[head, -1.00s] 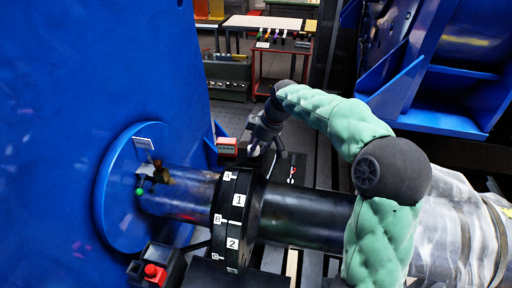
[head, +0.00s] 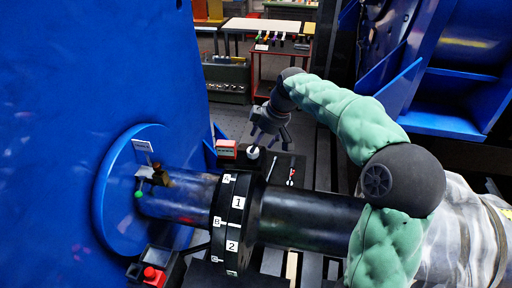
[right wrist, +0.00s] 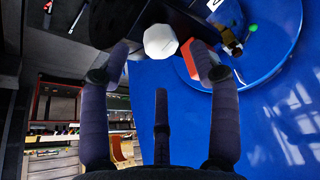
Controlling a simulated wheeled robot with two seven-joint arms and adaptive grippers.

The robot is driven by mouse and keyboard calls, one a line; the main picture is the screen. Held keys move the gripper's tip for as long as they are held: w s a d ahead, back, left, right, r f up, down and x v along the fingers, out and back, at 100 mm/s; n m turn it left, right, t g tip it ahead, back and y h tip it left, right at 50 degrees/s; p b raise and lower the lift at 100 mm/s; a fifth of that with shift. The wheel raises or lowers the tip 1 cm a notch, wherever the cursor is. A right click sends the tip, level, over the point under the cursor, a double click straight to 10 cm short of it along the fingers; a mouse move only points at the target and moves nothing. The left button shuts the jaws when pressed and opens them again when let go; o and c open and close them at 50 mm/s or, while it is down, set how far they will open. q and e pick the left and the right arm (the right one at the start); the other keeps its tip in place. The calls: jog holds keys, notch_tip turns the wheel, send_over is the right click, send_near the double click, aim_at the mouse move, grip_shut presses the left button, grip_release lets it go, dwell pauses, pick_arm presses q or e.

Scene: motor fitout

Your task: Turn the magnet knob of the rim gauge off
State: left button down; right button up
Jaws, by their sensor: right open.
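A white knob (head: 252,153) stands on the dark bench behind the shaft, beside a small red and white box (head: 227,148). In the right wrist view a pale, many-sided knob (right wrist: 160,41) shows ahead of the fingers, with a red block (right wrist: 188,58) beside it. My right gripper (head: 264,139) is open and empty, a little above and apart from the knob. A small brown fitting (head: 160,177) with a green ball (head: 138,194) sits at the shaft by the blue flange. I cannot tell which parts belong to the rim gauge. My left gripper is out of view.
The shaft (head: 310,216) carries a black numbered collar (head: 233,222). A red button box (head: 153,274) stands at the front left. A blue wall (head: 90,80) bounds the left. A red-tipped tool (head: 292,177) lies right of the knob.

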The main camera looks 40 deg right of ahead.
jog(key=v, duration=0.7)
jog(key=shift+s, duration=0.1)
dwell(0.4)
